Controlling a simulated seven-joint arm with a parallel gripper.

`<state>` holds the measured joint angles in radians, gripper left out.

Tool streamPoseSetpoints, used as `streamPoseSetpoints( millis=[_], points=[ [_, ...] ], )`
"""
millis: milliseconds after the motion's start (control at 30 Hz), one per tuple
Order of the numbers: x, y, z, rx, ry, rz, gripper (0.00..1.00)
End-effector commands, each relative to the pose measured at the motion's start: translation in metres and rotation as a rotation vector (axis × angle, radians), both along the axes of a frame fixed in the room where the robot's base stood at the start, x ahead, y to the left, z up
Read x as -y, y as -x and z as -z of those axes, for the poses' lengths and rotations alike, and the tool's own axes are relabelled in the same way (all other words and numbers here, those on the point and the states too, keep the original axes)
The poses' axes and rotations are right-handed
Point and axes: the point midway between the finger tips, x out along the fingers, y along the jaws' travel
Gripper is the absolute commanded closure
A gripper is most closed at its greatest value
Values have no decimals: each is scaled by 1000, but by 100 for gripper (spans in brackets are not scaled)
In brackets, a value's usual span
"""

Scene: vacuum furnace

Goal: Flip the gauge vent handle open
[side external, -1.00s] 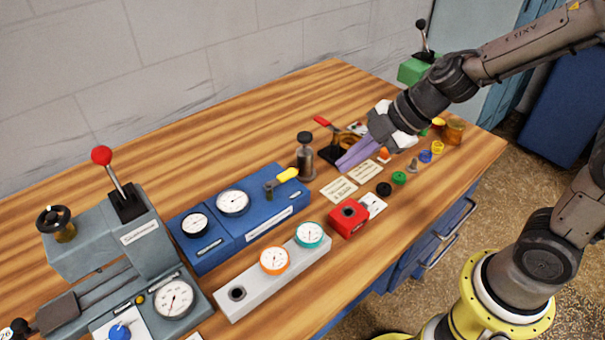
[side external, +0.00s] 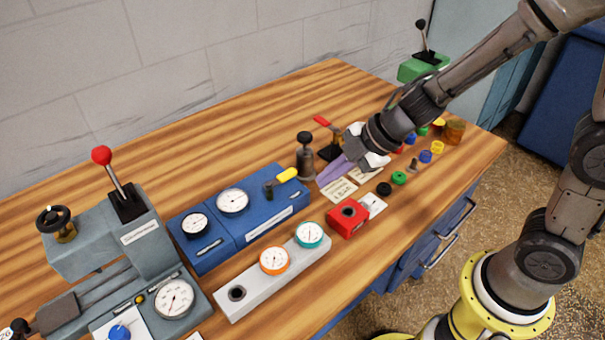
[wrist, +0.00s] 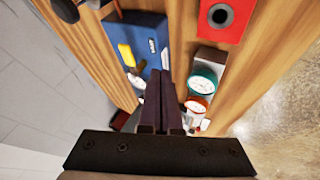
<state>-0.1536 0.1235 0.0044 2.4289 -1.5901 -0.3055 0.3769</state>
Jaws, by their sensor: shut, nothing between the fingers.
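A yellow handle (side external: 287,175) sits on a small dark valve at the right end of the blue gauge box (side external: 245,222). The box carries two round white dials. My gripper (side external: 320,182) has purple fingers that are shut and empty. Its tips are a short way right of the yellow handle, near the paper cards, and do not seem to touch it. In the wrist view the shut fingers (wrist: 160,78) point towards the blue box (wrist: 143,45), with the yellow handle (wrist: 127,55) to their left.
A dark cylinder with a black knob (side external: 305,160) stands behind the handle. A red-handled part (side external: 322,121) is behind my gripper. A red block (side external: 348,217) and a grey bar with orange and teal dials (side external: 232,305) lie in front.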

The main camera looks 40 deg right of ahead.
Motion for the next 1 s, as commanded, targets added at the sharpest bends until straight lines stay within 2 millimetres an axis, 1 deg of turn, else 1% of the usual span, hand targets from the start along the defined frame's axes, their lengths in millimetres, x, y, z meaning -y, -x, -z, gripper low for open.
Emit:
streamPoseSetpoints(
  millis=[400,500,700,833,1000],
  points=[
    [-15,-18,33,-2,2,0,100],
    [-15,-32,32,1,2,-1,100],
    [-15,-51,32,1,2,-1,100],
    [-15,-57,32,1,2,-1,100],
    [-15,-59,32,1,1,1,100]
  ],
)
